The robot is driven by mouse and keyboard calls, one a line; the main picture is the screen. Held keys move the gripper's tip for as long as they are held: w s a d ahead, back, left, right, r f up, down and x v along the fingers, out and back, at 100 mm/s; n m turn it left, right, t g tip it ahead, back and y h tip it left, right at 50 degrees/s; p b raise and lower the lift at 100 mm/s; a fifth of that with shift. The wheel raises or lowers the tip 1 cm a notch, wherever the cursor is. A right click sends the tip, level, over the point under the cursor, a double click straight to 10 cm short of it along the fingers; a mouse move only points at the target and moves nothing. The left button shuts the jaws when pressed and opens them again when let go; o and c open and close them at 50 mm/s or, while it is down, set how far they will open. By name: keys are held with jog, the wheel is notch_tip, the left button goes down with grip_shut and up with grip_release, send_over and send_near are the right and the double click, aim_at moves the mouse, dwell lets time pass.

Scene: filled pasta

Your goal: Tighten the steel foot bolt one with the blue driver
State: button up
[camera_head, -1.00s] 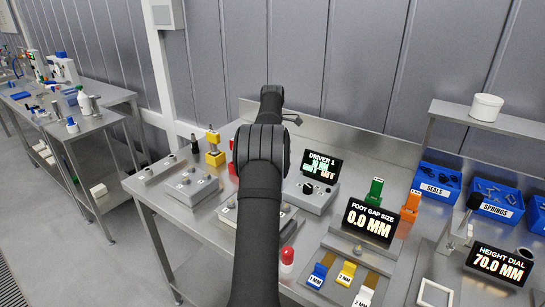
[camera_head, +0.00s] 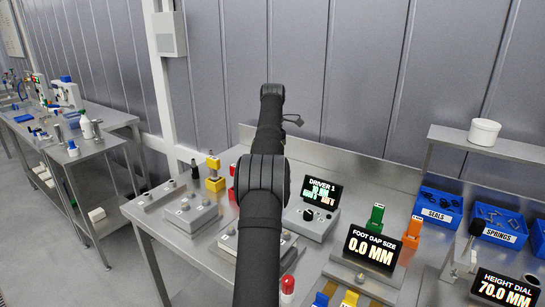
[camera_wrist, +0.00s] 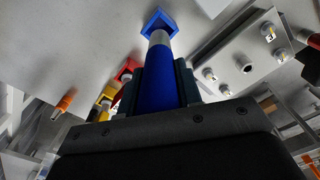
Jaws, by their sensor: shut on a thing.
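In the wrist view my gripper (camera_wrist: 161,82) is shut around the blue driver (camera_wrist: 158,64), with a dark finger on each side. A pale metal collar shows at the driver's far end, against a blue square piece (camera_wrist: 160,20); I cannot tell whether the driver sits in it or is apart. A grey steel plate (camera_wrist: 235,48) with several bolts (camera_wrist: 268,32) lies to the right, apart from the driver. I cannot tell which bolt is foot bolt one. In the head view my arm hides the gripper and the blue driver.
A yellow holder (camera_head: 215,184) and a red one (camera_head: 232,170) stand near my arm. A grey block (camera_head: 190,217) lies on the bench at left. The driver display (camera_head: 322,190) stands right of my arm. The foot gap screen (camera_head: 371,248) reads 0.0 mm.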

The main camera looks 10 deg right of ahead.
jog(key=s+d+r+m, duration=0.2)
jog(key=s+d, duration=0.6)
jog(key=s, duration=0.1)
jog(key=s+d+r+m, duration=0.2)
jog(key=s+d+m, duration=0.1)
jog(key=s+d, duration=0.5)
jog(key=s+f+m, duration=0.1)
jog(key=s+f, duration=0.1)
jog(key=s, duration=0.9)
jog(key=s+f+m, duration=0.1)
jog(key=s, duration=1)
jog(key=shift+f, duration=0.45)
jog(key=shift+f, duration=3.6)
